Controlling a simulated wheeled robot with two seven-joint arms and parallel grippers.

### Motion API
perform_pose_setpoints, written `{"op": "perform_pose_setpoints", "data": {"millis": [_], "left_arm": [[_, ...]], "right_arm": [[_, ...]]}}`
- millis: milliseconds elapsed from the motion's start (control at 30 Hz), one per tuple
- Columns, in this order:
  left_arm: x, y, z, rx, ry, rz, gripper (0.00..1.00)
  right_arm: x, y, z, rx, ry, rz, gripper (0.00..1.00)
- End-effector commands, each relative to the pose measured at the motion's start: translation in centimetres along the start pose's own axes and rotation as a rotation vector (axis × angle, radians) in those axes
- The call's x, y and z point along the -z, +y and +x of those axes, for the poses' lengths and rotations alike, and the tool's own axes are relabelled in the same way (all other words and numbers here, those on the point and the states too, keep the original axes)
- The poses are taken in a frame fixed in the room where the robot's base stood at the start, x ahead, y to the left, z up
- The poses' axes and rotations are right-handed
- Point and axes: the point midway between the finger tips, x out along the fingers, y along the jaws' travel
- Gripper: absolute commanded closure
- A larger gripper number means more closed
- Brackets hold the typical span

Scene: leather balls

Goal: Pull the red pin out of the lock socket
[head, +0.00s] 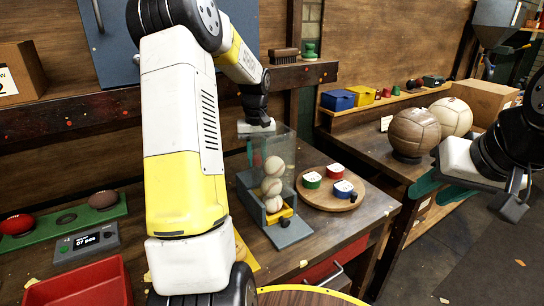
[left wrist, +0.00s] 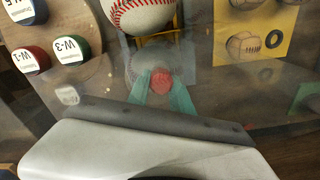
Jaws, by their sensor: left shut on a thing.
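The clear dispenser (head: 286,150) holds a stack of baseballs (head: 272,187) above a grey base with a yellow part. My left gripper (head: 262,124) is at the top of the dispenser in the head view. In the left wrist view its teal fingertips (left wrist: 163,90) are closed on the red pin (left wrist: 162,80), of which a rounded red end shows. The lock socket cannot be made out, so I cannot tell whether the pin sits in it. My right gripper (head: 513,205) is away at the far right; its fingers are not clear.
A round wooden board (head: 331,199) with green, red and blue labelled weights stands right of the dispenser. A red bin (head: 80,286) and a grey display (head: 86,243) are at the left. Two large balls (head: 414,135) are on the right bench.

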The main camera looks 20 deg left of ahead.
Motion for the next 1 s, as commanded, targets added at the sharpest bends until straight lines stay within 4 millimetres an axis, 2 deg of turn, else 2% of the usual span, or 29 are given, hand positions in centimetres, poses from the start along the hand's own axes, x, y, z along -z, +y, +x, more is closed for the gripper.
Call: {"op": "perform_pose_setpoints", "data": {"millis": [400, 500, 667, 1000], "left_arm": [[0.1, 0.1, -7.6, -0.001, 0.005, -0.001, 1.00], [0.1, 0.1, -8.8, -0.001, 0.003, 0.000, 1.00], [0.0, 0.0, -9.4, 0.000, 0.001, 0.000, 1.00], [0.0, 0.0, -8.3, 0.000, 0.000, 0.000, 1.00]], "right_arm": [[0.0, 0.0, 0.0, 0.000, 0.000, 0.000, 0.64], [0.0, 0.0, 0.0, 0.000, 0.000, 0.000, 0.64], [0.0, 0.0, 0.0, 0.000, 0.000, 0.000, 0.64], [0.0, 0.0, 0.0, 0.000, 0.000, 0.000, 0.64]]}}
